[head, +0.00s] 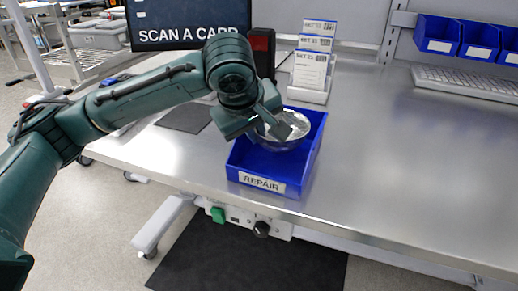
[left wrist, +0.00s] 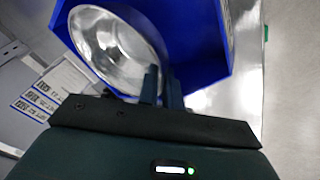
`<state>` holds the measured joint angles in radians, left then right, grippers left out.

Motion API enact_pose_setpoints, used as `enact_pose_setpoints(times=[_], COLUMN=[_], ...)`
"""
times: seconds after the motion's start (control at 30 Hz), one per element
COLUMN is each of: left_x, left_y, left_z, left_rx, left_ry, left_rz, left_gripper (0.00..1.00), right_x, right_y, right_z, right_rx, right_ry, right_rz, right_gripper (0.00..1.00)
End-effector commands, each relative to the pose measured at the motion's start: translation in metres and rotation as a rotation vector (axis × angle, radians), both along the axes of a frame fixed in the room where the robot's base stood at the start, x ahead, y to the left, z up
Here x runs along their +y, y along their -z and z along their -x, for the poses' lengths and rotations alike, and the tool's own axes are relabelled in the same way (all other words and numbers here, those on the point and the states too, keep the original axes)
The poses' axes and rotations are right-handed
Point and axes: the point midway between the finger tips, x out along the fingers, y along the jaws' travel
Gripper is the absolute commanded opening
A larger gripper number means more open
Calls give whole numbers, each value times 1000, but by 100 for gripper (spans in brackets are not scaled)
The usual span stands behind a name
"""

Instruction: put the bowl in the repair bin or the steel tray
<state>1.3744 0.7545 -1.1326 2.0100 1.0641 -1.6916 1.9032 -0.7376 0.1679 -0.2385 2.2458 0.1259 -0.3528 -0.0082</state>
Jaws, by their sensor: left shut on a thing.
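A shiny silver bowl (head: 288,129) is at the far part of the blue repair bin (head: 263,185), over or inside its opening. My left gripper (head: 272,120) is shut on the bowl's rim at its left side. In the left wrist view the bowl (left wrist: 112,45) shows its open inside, with the gripper fingers (left wrist: 162,85) at its rim and the blue bin (left wrist: 190,30) behind it. I cannot tell whether the bowl touches the bin floor. The steel tray is not identifiable in view. My right gripper is not in view.
Card holders (head: 311,65) stand behind the bin, beside a dark red-and-black device (head: 262,50). A monitor (head: 185,22) is at the back left. A keyboard (head: 470,82) and blue wall bins (head: 470,38) are at the back right. The steel bench (head: 420,160) right of the bin is clear.

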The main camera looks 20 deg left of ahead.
Motion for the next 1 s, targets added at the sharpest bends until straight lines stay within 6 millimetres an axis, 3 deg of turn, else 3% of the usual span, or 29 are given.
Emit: enact_pose_setpoints(times=[0.33, 0.67, 0.7, 1.0], left_x=[0, 0, 0, 0], left_y=[39, 41, 42, 42], left_z=[0, 0, 0, 0], left_rx=[-1, -1, -1, -1], left_ry=[0, 1, 1, 2], left_rz=[1, 1, 0, 1], left_gripper=[0, 0, 7, 28], right_x=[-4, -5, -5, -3], right_y=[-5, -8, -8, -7], right_z=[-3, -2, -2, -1], right_rx=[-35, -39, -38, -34], right_ry=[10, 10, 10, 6], right_rz=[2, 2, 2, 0], right_gripper=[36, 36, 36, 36])
